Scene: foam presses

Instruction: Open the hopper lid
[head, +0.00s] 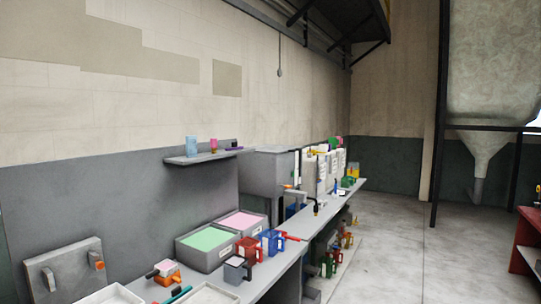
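A grey hopper-like box (268,172) stands at the back of the long bench, against the wall. Its flat top (274,149), which looks like a lid lying closed, is seen nearly edge-on. I cannot make out a handle or hinge on it. A large pale metal bin with a funnel bottom (481,147) hangs in a dark frame in the far right corner; its top is out of view. My gripper is not in view.
The long grey bench (283,262) holds a green-filled bin (207,253), a pink-filled bin (241,231) and several coloured jugs. A wall shelf (208,155) holds small items. A red table (525,243) stands at the right edge. The concrete floor (410,235) between is clear.

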